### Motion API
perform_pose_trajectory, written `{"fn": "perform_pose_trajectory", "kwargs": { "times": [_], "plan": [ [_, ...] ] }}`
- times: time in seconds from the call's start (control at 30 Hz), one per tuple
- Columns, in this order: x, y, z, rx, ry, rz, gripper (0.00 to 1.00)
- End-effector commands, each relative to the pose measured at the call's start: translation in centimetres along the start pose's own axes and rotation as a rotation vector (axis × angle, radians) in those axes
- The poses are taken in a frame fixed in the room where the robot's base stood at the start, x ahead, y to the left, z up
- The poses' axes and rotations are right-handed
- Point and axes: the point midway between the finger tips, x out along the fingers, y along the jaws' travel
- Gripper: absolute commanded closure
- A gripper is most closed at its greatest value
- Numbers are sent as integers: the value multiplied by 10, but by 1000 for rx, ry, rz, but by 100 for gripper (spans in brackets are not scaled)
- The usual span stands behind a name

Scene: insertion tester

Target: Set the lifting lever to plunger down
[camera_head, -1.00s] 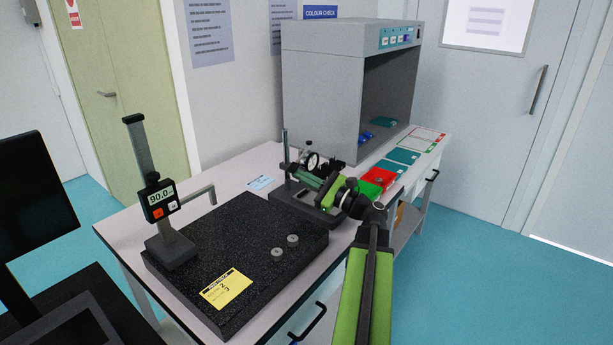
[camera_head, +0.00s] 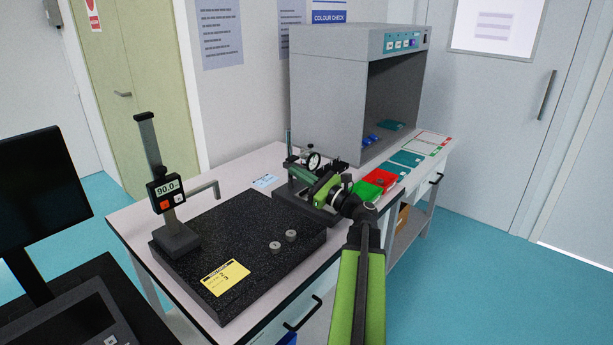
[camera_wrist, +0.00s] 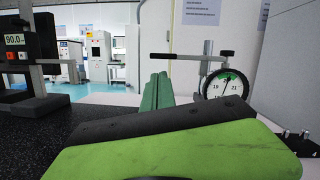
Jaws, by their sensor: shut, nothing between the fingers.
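The dial gauge (camera_head: 314,161) stands on a dark base with an upright post at the back of the bench. In the wrist view its round white dial (camera_wrist: 225,88) faces me at the right. A thin level bar with dark ends (camera_wrist: 190,57) lies above and left of the dial; it may be the lifting lever, but I cannot be sure. The plunger is hidden. My gripper (camera_head: 305,178) is shut and empty, close in front of the gauge stand. Its green fingers (camera_wrist: 157,92) show left of the dial, below the bar; I cannot tell whether they touch anything.
A black granite plate (camera_head: 240,270) with a height gauge (camera_head: 166,190) and two small metal discs (camera_head: 283,241) fills the left of the bench. A red and green tray (camera_head: 379,182) and a grey cabinet (camera_head: 325,100) stand right of and behind the gauge. A monitor (camera_head: 40,190) is at far left.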

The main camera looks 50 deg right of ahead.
Motion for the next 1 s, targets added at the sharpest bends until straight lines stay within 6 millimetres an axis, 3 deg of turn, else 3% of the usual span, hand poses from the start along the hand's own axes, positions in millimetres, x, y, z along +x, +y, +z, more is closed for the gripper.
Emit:
{"fn": "perform_pose_trajectory", "kwargs": {
  "times": [0.27, 0.5, 0.57, 0.8, 1.0],
  "plan": [
    [-10, -7, -8, -8, 4, -11, 100],
    [-17, 12, -53, -4, 2, -3, 100],
    [-36, 10, -42, -6, 3, -8, 100],
    [-88, 15, -40, -5, 2, -4, 100],
    [-108, 17, -38, -4, 1, -1, 100]
  ]
}}
